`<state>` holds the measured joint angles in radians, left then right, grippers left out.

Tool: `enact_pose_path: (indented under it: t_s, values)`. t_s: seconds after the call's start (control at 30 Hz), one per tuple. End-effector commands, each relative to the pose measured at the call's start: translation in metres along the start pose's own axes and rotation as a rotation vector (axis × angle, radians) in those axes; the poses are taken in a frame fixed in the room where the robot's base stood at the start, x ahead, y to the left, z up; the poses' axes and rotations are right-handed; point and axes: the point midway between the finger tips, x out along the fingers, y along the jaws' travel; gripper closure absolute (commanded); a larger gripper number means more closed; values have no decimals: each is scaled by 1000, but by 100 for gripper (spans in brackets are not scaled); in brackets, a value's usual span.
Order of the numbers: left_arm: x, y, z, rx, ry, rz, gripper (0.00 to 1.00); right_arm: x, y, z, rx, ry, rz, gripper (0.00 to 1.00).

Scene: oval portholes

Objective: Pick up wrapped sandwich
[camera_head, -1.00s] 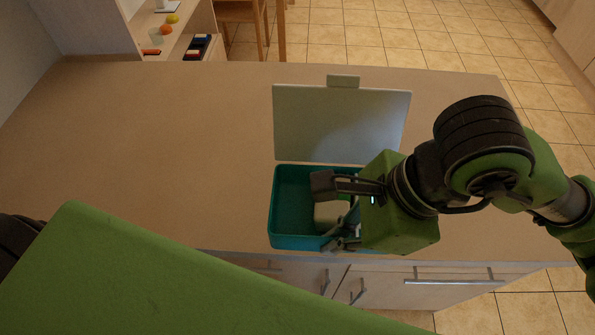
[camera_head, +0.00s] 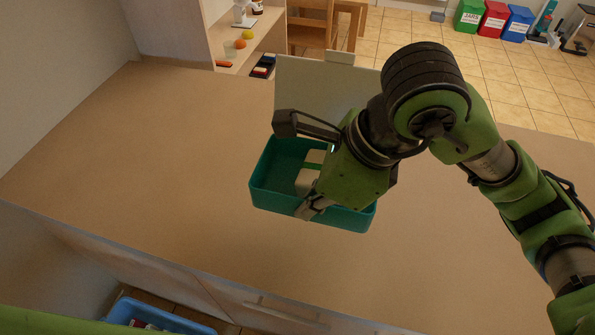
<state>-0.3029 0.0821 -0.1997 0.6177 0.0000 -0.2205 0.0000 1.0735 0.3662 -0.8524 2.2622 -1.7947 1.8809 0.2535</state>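The wrapped sandwich appears to be the pale, whitish block (camera_head: 309,180) inside the teal lunch box (camera_head: 262,193); my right gripper covers part of it. The box stands on the counter with its pale lid (camera_head: 318,84) upright behind it. My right gripper (camera_head: 296,166) is over the box with its fingers spread wide. One dark finger is above the far left part of the box, the other at its near rim. The pale block is between or just beneath the fingers; contact cannot be told. My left gripper is out of view.
The wooden counter (camera_head: 150,150) is clear left of the box. A shelf (camera_head: 235,68) with fruit stands behind it. A blue crate (camera_head: 160,315) is below the counter's front edge. Green, red and blue bins (camera_head: 493,18) stand on the floor at the back right.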

Motion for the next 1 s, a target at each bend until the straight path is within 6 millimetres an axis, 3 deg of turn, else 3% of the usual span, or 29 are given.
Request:
enact_pose_path:
  t_s: [0.37,0.5,0.7,1.0]
  values:
    - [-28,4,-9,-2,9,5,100,42,-79,7,6,3,1,100]
    - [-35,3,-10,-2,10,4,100,70,-98,2,4,2,2,100]
    - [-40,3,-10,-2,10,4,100,92,-115,-2,0,0,-1,100]
    - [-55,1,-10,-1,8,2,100,116,-120,-10,0,0,2,100]
